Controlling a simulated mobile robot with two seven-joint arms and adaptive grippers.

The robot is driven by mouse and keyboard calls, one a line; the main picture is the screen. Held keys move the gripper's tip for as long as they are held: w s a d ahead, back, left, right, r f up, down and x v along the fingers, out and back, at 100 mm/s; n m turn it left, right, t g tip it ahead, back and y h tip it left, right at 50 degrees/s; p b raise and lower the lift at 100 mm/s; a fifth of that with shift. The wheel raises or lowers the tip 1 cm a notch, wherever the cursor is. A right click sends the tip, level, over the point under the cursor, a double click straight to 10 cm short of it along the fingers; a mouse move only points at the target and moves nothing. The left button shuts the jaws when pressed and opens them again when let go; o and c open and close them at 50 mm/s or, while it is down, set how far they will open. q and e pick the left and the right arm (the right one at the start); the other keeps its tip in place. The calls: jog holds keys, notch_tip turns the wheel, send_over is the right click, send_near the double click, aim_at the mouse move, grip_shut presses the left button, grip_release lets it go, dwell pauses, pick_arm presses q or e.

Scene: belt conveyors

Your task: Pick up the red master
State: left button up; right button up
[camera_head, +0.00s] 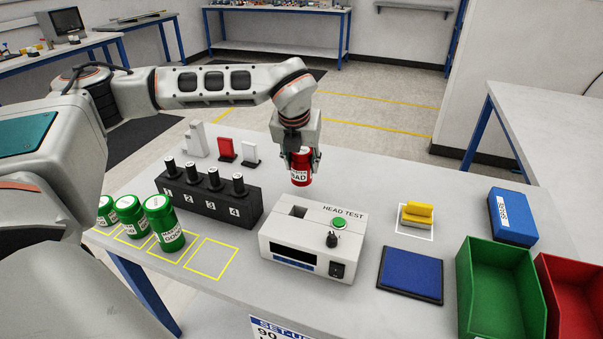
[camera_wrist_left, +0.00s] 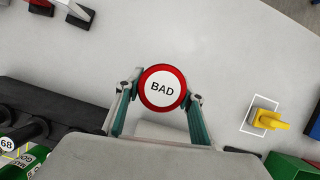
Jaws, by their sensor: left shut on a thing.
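The red master (camera_head: 301,168) is a red cylinder with a white label that reads "BAD" in part. Its round white top with "BAD" on it shows in the left wrist view (camera_wrist_left: 162,88). My left gripper (camera_head: 298,155) is shut on it, one finger on each side. The red master is upright, behind the head test box (camera_head: 310,244). I cannot tell whether its bottom touches the table. The left fingers also show in the left wrist view (camera_wrist_left: 160,100). My right gripper is not in view.
Several green masters (camera_head: 164,222) stand at the left by yellow outlined squares. A black block (camera_head: 206,196) holds several numbered black pieces. A blue pad (camera_head: 410,274), yellow block (camera_head: 417,214), green bin (camera_head: 500,290) and red bin (camera_head: 575,300) are at the right.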

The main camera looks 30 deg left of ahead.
pick_arm(q)
notch_tip(320, 180, up, 16)
jog(key=shift+f+p, duration=0.2)
jog(key=shift+p, duration=0.15)
